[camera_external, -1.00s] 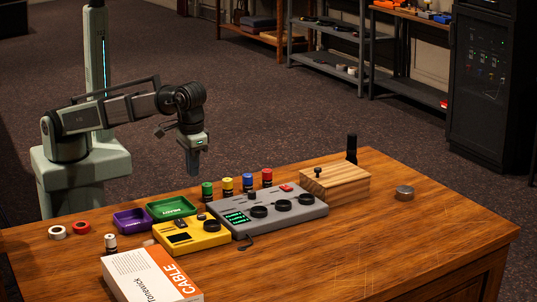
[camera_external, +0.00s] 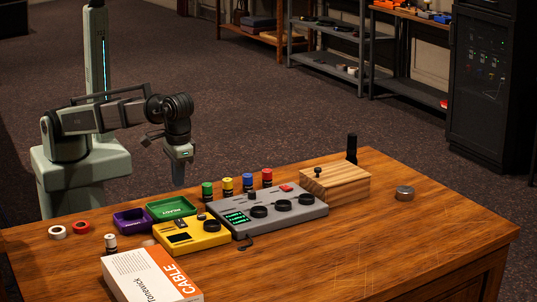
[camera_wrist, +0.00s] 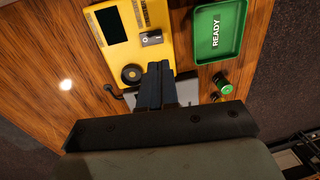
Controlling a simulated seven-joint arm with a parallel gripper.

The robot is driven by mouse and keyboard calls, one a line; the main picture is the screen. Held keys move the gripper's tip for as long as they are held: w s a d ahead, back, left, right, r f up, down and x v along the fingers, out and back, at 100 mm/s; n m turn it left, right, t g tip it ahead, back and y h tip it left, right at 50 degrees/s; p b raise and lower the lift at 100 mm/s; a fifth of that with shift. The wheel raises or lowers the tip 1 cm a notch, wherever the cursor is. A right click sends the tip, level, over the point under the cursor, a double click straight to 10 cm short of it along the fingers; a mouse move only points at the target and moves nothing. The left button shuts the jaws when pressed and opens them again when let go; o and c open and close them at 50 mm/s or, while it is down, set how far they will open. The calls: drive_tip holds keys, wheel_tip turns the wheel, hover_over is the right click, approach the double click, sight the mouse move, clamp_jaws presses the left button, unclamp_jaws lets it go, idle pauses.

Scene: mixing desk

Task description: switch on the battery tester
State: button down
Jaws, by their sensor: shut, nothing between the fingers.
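The yellow battery tester (camera_external: 200,239) lies on the desk left of the grey mixing console, with a dark screen. In the wrist view the yellow tester (camera_wrist: 119,47) shows its blank dark screen, a black round knob and a small grey rocker switch (camera_wrist: 151,38).
The green READY tray (camera_external: 191,207) and purple tray (camera_external: 117,221) stand behind the tester. The grey console (camera_external: 281,222) is on its right, with several coloured-cap cylinders behind. A wooden block (camera_external: 335,189) is farther right. The desk's right front is clear.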

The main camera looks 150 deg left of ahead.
sight(179, 220)
drive_tip(key=f, duration=0.3)
drive_tip(key=s+f, duration=0.1)
drive_tip(key=f, duration=0.7)
drive_tip(key=shift+s, duration=0.15)
drive_tip(key=shift+s+f, duration=0.2)
drive_tip(key=shift+f, duration=0.05)
drive_tip(key=shift+w, duration=0.2)
drive_tip(key=shift+w+r, duration=0.3)
drive_tip(key=shift+w, duration=0.4)
drive_tip(key=shift+r, duration=0.15)
wheel_tip(179, 220, up, 14)
drive_tip(key=s, duration=0.1)
drive_tip(key=shift+s+f, duration=0.2)
drive_tip(key=shift+s, duration=0.15)
